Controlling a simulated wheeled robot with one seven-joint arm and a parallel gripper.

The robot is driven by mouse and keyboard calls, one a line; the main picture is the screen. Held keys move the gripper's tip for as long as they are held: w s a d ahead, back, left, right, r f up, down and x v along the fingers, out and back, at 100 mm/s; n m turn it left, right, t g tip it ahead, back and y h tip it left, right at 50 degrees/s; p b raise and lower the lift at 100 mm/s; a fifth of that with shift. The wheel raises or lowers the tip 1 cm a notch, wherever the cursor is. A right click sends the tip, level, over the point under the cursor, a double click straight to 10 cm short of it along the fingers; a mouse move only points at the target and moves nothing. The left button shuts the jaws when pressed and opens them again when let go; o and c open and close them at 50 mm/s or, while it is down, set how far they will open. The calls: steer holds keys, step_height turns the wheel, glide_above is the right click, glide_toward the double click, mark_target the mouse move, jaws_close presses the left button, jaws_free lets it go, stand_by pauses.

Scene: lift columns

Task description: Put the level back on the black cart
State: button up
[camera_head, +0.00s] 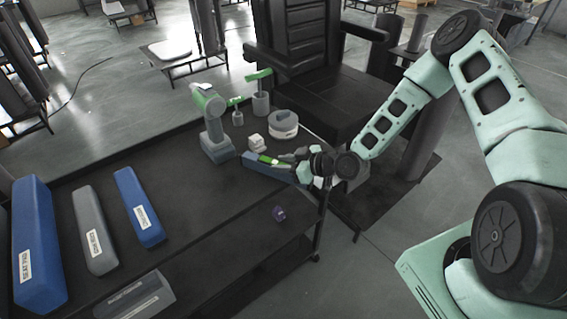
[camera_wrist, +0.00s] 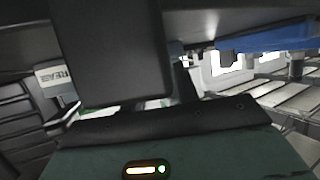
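A blue-grey bar with a bright green part (camera_head: 266,162), which looks like the level, is at the right end of the black cart (camera_head: 185,232) in the head view. My gripper (camera_head: 303,163) is at the bar's right end, over the cart's right edge. The fingers overlap the bar and are too small and dark to show whether they are closed on it. In the wrist view, a large dark block (camera_wrist: 112,50) fills the middle, close to the camera; I cannot tell whether it is the bar.
A green-grey drill (camera_head: 212,125), a round tape-like case (camera_head: 284,124) and small green-handled tools stand behind the bar. Blue and grey labelled bars (camera_head: 88,225) lie at left. A small purple object (camera_head: 279,213) sits near the front right. The cart's middle is clear.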

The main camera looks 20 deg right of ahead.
steer(key=shift+o, duration=1.2)
steer(key=shift+r, duration=0.25)
steer(key=b+v, duration=0.2)
steer(key=v, duration=0.8)
steer(key=s+a+r+g+h, duration=0.2)
steer(key=s+a+r+g, duration=0.1)
steer(key=s+r, duration=0.3)
steer(key=s+a+r+g+h, duration=0.3)
steer(key=s+a+r, duration=0.3)
steer(key=s, duration=0.5)
steer(key=s+a+r+m+g+h, duration=0.1)
steer(key=s+a+r+g+h, duration=0.2)
steer(key=s, duration=0.6)
step_height(320, 180, up, 3)
steer(key=shift+a+f+g, duration=0.1)
steer(key=shift+a+g, duration=0.4)
steer(key=shift+a, duration=0.5)
